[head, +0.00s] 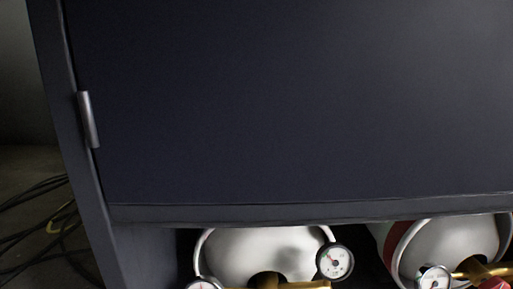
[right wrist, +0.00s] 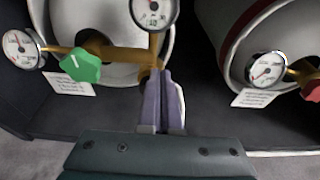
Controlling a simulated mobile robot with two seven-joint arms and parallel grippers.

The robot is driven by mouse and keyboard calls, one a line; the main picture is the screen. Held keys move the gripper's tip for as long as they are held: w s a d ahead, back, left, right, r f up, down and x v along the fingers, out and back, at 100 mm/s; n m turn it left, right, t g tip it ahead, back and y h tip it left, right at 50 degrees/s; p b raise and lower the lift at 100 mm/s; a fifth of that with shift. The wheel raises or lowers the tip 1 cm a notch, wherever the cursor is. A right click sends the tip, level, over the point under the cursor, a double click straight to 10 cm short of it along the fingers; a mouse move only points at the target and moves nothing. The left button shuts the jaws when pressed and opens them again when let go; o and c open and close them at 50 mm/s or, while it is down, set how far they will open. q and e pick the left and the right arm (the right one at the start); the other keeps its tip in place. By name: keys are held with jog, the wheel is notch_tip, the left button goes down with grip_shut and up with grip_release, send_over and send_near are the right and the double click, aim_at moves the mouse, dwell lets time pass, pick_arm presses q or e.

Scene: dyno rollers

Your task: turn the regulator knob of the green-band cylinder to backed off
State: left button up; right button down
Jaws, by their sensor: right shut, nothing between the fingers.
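In the right wrist view a green regulator knob (right wrist: 80,65) sits on a brass regulator (right wrist: 122,54) in front of a pale cylinder (right wrist: 62,22). No green band shows on this cylinder. It also shows in the head view as a silver cylinder (head: 262,250) at the bottom edge. My right gripper (right wrist: 160,73) is shut and empty, to the right of the green knob and apart from it. Its fingertips overlap the brass by the upper gauge (right wrist: 153,10); I cannot tell whether they touch. My left gripper is not in view.
Another gauge (right wrist: 19,46) is left of the green knob. A dark cabinet panel (head: 290,110) overhangs the cylinders. Cables (head: 35,225) lie at left.

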jog(key=shift+a+f+b, duration=0.1)
jog(key=shift+f+b, duration=0.2)
dwell(0.4)
jog(key=shift+a+r, duration=0.15)
jog(key=shift+a, duration=0.15)
dwell(0.3)
jog(key=shift+s+a, duration=0.1)
jog(key=shift+a, duration=0.55)
jog(key=shift+f, duration=0.2)
jog(key=shift+r, duration=0.15)
jog(key=s+p, duration=0.2)
jog(key=s, duration=0.4)
jog(key=shift+r, duration=0.35)
